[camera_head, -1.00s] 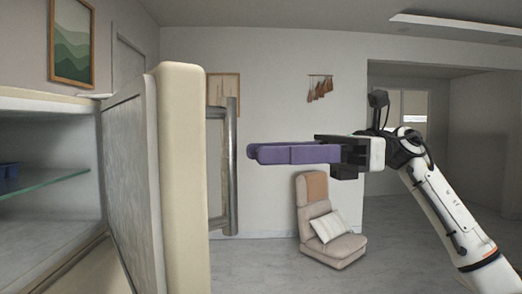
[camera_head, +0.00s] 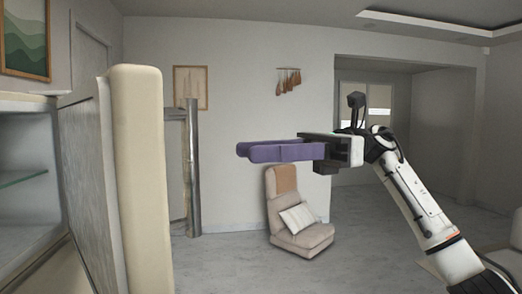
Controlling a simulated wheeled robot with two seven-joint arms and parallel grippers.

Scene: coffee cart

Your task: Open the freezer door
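The freezer door (camera_head: 140,180) stands open at the left, seen almost edge-on with its cream outer face and grey inner panel (camera_head: 88,185). Its long upright metal handle (camera_head: 193,170) is on the side facing right. The freezer's inside (camera_head: 25,165) shows at the far left, with part of a glass shelf. My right gripper (camera_head: 243,151) has purple fingers pointing left and is to the right of the handle, with a clear gap in the picture. It holds nothing that I can see. The fingers overlap from this side, so their opening is unclear. My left gripper is not in view.
A beige chair with a white cushion (camera_head: 297,218) stands on the floor farther back. A pale piece of furniture (camera_head: 502,258) is at the lower right edge. The grey floor (camera_head: 350,262) between them looks clear.

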